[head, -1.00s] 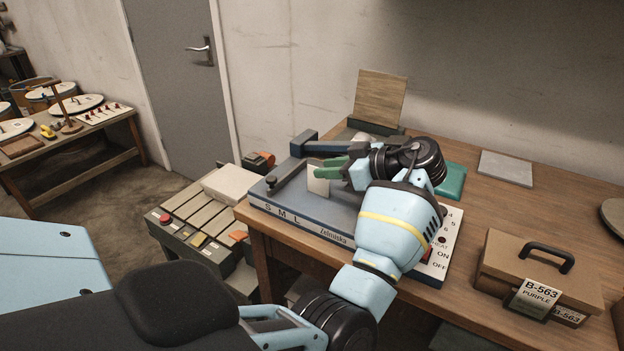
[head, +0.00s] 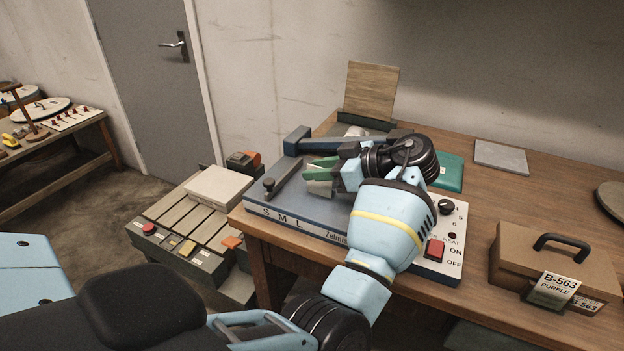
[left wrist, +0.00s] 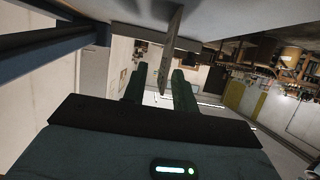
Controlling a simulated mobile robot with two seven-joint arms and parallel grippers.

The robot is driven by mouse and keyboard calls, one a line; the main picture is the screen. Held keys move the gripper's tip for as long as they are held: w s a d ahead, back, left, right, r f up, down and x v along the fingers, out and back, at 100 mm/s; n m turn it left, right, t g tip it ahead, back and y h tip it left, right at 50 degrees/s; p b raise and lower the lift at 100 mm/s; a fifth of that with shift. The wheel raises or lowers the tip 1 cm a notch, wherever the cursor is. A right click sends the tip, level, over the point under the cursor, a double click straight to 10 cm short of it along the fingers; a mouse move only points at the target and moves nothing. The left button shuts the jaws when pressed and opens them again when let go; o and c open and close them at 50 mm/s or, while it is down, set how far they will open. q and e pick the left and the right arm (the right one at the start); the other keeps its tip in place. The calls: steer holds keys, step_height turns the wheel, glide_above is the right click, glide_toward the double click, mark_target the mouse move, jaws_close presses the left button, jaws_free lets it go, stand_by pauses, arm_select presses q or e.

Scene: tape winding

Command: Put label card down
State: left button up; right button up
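A small pale card (head: 320,188) stands on the blue-grey machine (head: 296,210), below my left gripper's fingers; no writing on it is legible. My left gripper (head: 312,169) has its green fingers spread apart. In the left wrist view the card (left wrist: 173,40) appears edge-on, its lower end between the two fingers (left wrist: 160,88), with a visible gap on at least one side. The card's far end meets the machine's top surface in that view. My right gripper is not in view.
A brown box (head: 540,262) with a handle and a "B-563 PURPLE" tag (head: 553,290) stands at the right. A wooden board (head: 372,92) stands behind the machine. A grey plate (head: 501,156) lies on the bench (head: 480,200). A keyed unit (head: 185,222) is at left.

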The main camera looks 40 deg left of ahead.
arm_select(q)
steer(key=shift+a, duration=0.1)
steer(key=shift+c, duration=0.2)
jaws_close()
stand_by(0.4)
